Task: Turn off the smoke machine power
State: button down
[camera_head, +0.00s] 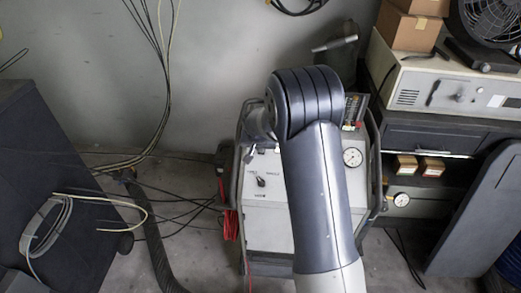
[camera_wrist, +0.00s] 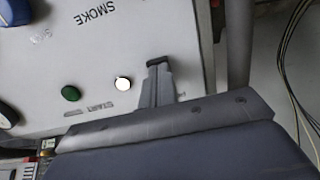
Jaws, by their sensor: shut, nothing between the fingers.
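The smoke machine (camera_head: 265,212) is a pale cabinet in a dark tubular frame, in the middle of the head view. A dark rotary knob (camera_head: 260,181) is on the left of its front panel. In the wrist view the panel (camera_wrist: 110,45) shows upside down, with the word SMOKE, a green button (camera_wrist: 70,93) and a bright white round button or lamp (camera_wrist: 122,82). A dark knob (camera_wrist: 7,115) is cut off at the left edge. My gripper (camera_wrist: 159,63) is shut and empty, over the panel beside the white button. Contact cannot be told. My arm hides the panel's middle in the head view.
A round gauge (camera_head: 352,157) sits on the panel's right side. A dark cabinet (camera_head: 55,180) stands at left, with a ribbed hose (camera_head: 158,250) and loose cables on the floor. Shelves with a beige device (camera_head: 440,85) and boxes stand at right.

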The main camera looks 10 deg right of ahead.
jog(key=f+b, duration=0.1)
jog(key=b, duration=0.2)
jog(key=shift+t, duration=0.4)
jog(key=shift+s+r, duration=0.1)
jog(key=shift+r, duration=0.25)
jog(key=shift+w+r, duration=0.2)
jog(key=shift+r, duration=0.45)
jog(key=shift+s+r+p, duration=0.1)
jog(key=shift+p, duration=0.2)
jog(key=shift+s+r, duration=0.1)
jog(key=shift+r, duration=0.15)
jog(key=s+a+f+v, duration=0.1)
jog(key=s+v, duration=0.1)
jog(key=v, duration=1.1)
jog(key=shift+b, duration=0.45)
